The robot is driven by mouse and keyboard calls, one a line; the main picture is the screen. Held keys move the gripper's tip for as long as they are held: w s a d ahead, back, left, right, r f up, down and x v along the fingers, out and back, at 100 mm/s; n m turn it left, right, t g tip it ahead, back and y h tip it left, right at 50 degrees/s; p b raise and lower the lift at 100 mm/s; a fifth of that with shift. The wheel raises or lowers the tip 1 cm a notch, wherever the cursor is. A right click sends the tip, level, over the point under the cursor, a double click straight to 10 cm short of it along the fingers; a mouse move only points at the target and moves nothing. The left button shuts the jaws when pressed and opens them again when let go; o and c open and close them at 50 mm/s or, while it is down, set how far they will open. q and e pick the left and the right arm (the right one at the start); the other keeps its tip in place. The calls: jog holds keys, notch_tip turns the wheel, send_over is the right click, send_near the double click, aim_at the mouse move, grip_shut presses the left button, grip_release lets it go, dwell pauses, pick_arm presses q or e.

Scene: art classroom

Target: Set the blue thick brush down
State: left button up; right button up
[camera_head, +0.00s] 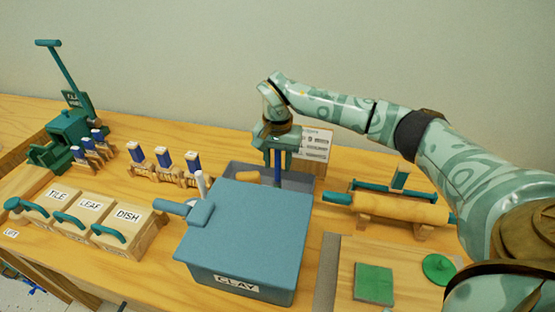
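The blue thick brush (278,169) stands upright below my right gripper (278,158). Its lower end is at the grey tray (299,198) behind the blue clay box, and the box hides where it ends. My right gripper points down, with one finger on each side of the brush's upper part, and appears shut on it. I cannot tell whether the brush touches the tray floor. My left gripper is not in view.
The blue CLAY box (245,232) with a handle stands in front of the tray. Wooden racks (166,172) with blue-and-white items are left. TILE, LEAF and DISH boxes (150,238) sit front left. A rolling pin (400,207) and a board (405,268) are right.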

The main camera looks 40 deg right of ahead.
notch_tip(320, 180, up, 12)
jog(key=p, duration=0.4)
jog(key=shift+r, duration=0.25)
jog(key=shift+f, duration=0.15)
